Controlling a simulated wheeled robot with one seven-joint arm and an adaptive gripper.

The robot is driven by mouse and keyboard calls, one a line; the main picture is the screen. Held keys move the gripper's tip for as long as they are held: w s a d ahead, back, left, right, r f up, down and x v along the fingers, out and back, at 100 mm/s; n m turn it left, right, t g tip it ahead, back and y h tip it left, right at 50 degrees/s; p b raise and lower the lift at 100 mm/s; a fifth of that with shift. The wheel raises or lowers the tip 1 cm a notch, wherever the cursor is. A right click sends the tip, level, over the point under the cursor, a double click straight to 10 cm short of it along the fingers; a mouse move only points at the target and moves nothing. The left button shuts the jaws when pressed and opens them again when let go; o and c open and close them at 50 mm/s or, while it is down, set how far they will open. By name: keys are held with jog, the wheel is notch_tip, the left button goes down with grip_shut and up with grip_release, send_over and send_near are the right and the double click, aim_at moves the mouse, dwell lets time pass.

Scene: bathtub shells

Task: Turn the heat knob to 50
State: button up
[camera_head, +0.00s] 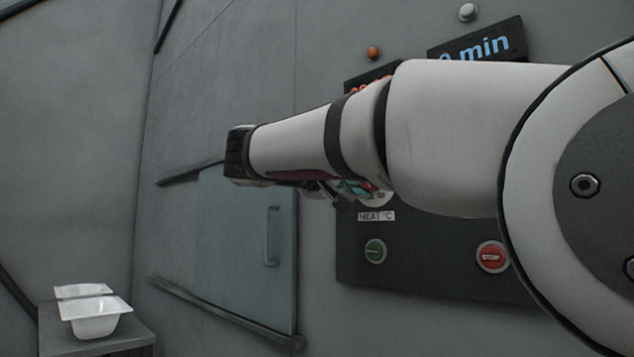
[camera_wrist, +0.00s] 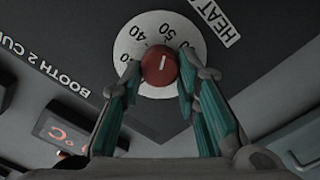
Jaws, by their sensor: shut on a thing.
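The round red heat knob (camera_wrist: 158,66) sits on a white dial (camera_wrist: 132,45) in the wrist view. A short white mark on the knob points nearly straight up, toward a number that looks like 50; 40 lies to its left. My gripper (camera_wrist: 160,72) has its teal-padded fingers on both sides of the knob and is shut on it. In the head view my gripper (camera_head: 347,190) is partly hidden under my arm at the panel, and the knob is hidden. The HEAT °C label (camera_head: 376,216) shows just below.
On the dark panel (camera_head: 430,265) are a green button (camera_head: 375,251) and a red STOP button (camera_head: 492,257). A display reading min (camera_head: 485,47) is partly covered by my arm. A glass door (camera_head: 235,250) lies left, and white tub shells (camera_head: 95,318) stand on a ledge (camera_head: 135,335).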

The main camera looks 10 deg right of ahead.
jog(key=shift+f, duration=0.15)
jog(key=o, duration=1.2)
jog(key=shift+c, duration=0.2)
jog(key=v, duration=1.2)
